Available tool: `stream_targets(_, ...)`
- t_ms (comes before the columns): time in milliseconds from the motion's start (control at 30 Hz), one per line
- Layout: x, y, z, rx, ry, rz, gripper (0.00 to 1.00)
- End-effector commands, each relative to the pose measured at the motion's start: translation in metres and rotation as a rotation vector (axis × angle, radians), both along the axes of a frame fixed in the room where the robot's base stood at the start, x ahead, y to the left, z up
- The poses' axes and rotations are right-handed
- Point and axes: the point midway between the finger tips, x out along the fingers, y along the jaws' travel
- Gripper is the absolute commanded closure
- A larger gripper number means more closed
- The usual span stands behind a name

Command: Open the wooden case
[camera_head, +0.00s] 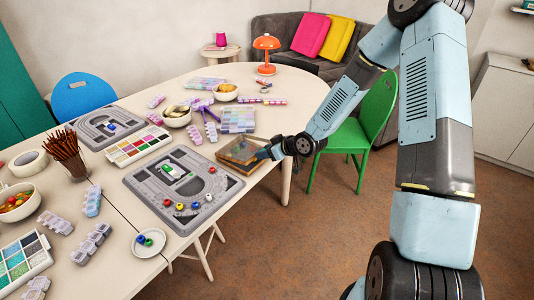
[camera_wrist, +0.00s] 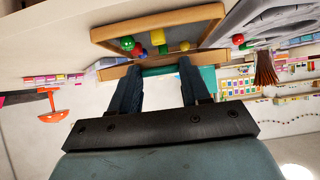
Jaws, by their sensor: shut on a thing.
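The wooden case (camera_head: 229,164) lies near the table's right edge in the head view. Its brown-framed lid (camera_head: 240,149) has a see-through panel and sits over the box. In the wrist view, which is upside down, the wooden frame (camera_wrist: 205,12) borders several coloured beads, green, red and yellow. A second wooden strip (camera_wrist: 220,57) runs apart from it by the fingertips. My gripper (camera_head: 262,154) reaches in from the right and is shut on the case's edge; its fingers (camera_wrist: 160,68) stand apart. The exact contact and how far the lid is raised are hard to tell.
A grey bead board (camera_head: 150,185) lies left of the case. A compartment box (camera_head: 238,120) and a bowl (camera_head: 176,118) stand behind it. A green chair (camera_head: 370,120) stands beyond the table's right edge.

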Motion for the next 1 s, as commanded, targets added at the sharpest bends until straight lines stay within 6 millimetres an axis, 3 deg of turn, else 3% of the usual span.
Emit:
stream_targets(400, 0.007, 0.010, 0.029, -0.114, 0.085, 0.002, 0.87)
stream_targets(1000, 0.012, 0.015, 0.040, -0.165, 0.125, 0.001, 0.87)
